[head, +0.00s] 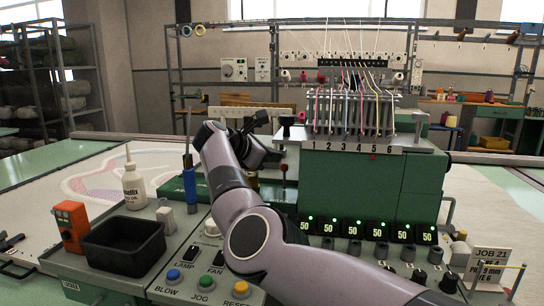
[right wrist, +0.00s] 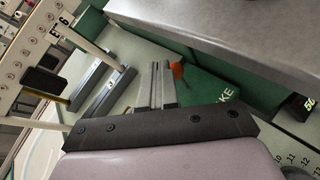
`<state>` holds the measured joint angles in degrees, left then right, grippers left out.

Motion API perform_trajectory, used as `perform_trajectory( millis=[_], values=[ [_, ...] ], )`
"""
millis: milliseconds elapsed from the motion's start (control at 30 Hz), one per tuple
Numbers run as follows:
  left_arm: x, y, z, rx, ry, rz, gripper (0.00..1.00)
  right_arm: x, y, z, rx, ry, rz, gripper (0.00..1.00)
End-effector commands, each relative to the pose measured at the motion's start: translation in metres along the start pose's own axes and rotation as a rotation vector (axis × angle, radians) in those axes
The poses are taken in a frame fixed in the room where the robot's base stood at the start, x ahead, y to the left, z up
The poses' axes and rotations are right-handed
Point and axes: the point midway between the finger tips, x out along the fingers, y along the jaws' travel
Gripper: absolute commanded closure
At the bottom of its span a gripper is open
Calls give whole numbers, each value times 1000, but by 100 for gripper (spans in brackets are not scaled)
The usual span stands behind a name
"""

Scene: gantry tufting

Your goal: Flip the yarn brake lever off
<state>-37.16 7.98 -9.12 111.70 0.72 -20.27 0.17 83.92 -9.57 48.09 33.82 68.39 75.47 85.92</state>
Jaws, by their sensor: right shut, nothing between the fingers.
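In the right wrist view the knob (right wrist: 178,71) shows just right of my fingertips, above a green plate (right wrist: 210,95) with the letters "KE" visible. Whether the fingers touch the lever is unclear, and its shaft is mostly hidden. My right gripper (head: 260,118) is shut and empty; its two grey fingers (right wrist: 159,68) lie side by side in the wrist view. My left gripper is not in view.
The green machine housing (head: 375,185) with numbered yarn stations stands right of the lever. My right arm crosses above the control panel with its reset button (head: 241,288). A black bin (head: 122,246), a white bottle (head: 134,185) and a blue-handled tool (head: 189,178) are at left.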

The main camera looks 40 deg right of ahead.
Motion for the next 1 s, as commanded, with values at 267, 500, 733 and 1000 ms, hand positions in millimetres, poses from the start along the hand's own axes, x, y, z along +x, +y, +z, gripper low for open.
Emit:
perform_trajectory(
  millis=[267,500,733,1000],
  values=[
    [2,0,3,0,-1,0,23,-9,0,-2,0,1,2,100],
    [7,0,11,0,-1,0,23,-47,0,-2,0,1,3,100],
    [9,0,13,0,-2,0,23,-70,0,-1,0,0,1,100],
    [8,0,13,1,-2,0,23,-72,0,0,0,0,0,100]
  ],
)
